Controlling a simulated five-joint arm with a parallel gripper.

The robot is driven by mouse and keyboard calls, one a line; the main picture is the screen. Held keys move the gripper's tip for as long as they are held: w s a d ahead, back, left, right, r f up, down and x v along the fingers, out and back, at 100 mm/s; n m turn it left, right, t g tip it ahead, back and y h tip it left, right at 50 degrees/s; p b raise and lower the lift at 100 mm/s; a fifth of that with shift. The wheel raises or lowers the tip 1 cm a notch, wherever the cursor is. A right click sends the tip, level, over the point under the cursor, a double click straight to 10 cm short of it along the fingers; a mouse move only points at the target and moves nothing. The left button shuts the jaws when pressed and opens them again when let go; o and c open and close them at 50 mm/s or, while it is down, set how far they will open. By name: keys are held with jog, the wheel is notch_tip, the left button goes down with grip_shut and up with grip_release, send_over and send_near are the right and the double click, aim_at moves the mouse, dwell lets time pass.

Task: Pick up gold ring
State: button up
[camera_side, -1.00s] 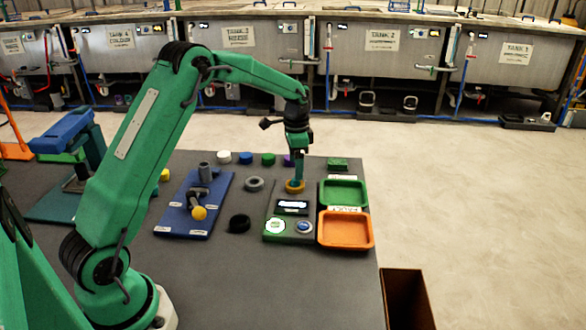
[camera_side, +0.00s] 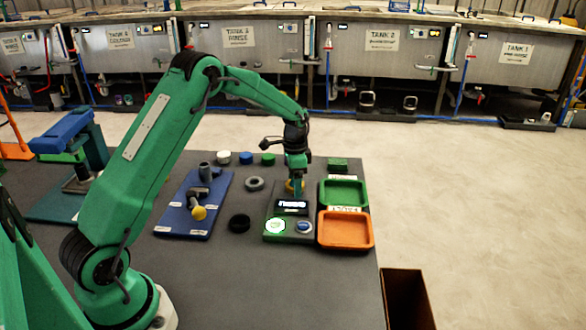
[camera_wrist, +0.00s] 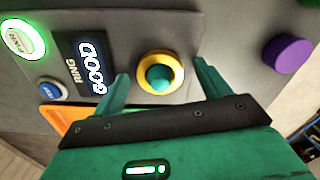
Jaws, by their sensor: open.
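The gold ring (camera_wrist: 145,73) sits around a teal post on the grey station in the wrist view. In the side view the gold ring (camera_side: 288,186) shows only in part behind my gripper. My gripper (camera_wrist: 161,72) is open, with one finger on each side of the ring in the picture. I cannot tell whether the fingers touch it. In the side view my gripper (camera_side: 296,190) points down at the back of the station.
The station (camera_side: 272,208) has a lit green-white button and a blue button. A green tray (camera_side: 322,195) and an orange tray (camera_side: 320,232) stand to its right. A grey ring (camera_side: 248,184) and a black ring (camera_side: 233,223) lie left. A purple cylinder (camera_wrist: 287,53) is nearby.

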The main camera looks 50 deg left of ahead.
dwell(0.4)
jog(key=c, duration=1.3)
jog(key=shift+r, duration=0.2)
jog(key=shift+r, duration=0.6)
jog(key=r, duration=0.1)
jog(key=d+r, duration=0.1)
jog(key=r, duration=0.1)
jog(key=shift+s+r, duration=0.1)
jog(key=s+d+r, duration=0.1)
jog(key=d+r, duration=0.1)
jog(key=d, duration=0.1)
jog(key=s+d+r, duration=0.1)
jog(key=d+r, duration=0.1)
jog(key=d, duration=0.1)
jog(key=s+d+r, duration=0.1)
jog(key=d+r, duration=0.1)
jog(key=d, duration=0.2)
jog(key=shift+r, duration=0.15)
